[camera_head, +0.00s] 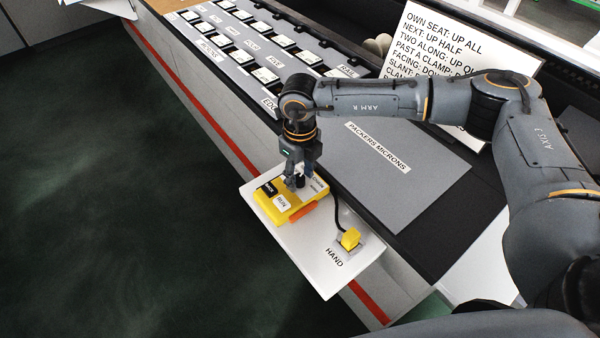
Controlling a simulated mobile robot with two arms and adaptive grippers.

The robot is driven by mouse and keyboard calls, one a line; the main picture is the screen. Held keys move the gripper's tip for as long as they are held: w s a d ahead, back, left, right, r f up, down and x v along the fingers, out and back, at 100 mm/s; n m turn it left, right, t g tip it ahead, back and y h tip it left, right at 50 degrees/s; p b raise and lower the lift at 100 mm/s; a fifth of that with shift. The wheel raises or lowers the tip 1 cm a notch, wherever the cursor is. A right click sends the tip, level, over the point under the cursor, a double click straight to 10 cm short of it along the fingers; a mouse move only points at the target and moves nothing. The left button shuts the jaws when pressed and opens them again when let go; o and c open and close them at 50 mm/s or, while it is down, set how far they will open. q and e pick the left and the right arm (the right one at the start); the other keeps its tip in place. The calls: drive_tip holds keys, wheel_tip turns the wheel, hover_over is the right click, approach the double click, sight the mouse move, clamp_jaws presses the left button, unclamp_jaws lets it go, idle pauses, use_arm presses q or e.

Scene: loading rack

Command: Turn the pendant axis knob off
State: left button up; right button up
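The yellow pendant (270,209) lies on a white shelf board marked HAND. It carries a black key and a white key marked RUN (282,203), an orange part on its near side, and a pale panel with small print at its right end. A small dark knob (300,181) shows on the pendant under my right gripper. My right gripper (299,180) points down over the pendant, with its fingertips at the knob. Whether the fingers are closed on the knob is too small to tell. The knob's setting cannot be read. My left gripper is not in view.
The white board (323,262) juts out from the bench front. A black cable runs from the pendant to a yellow plug (350,239). A grey mat labelled PACKERS MICRONS (405,190) and a rack of labelled blocks (265,76) lie behind. A text sign (455,50) stands at the back.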

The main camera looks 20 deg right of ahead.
clamp_jaws()
drive_tip(key=shift+f+n+b, duration=0.2)
drive_tip(key=shift+n+b, duration=0.4)
drive_tip(key=shift+b, duration=0.3)
drive_tip(key=n+b, duration=0.5)
drive_tip(key=b, duration=0.1)
drive_tip(key=shift+n, duration=0.3)
drive_tip(key=shift+r+n+b, duration=0.2)
drive_tip(key=shift+n+b, duration=0.2)
drive_tip(key=shift+n, duration=0.2)
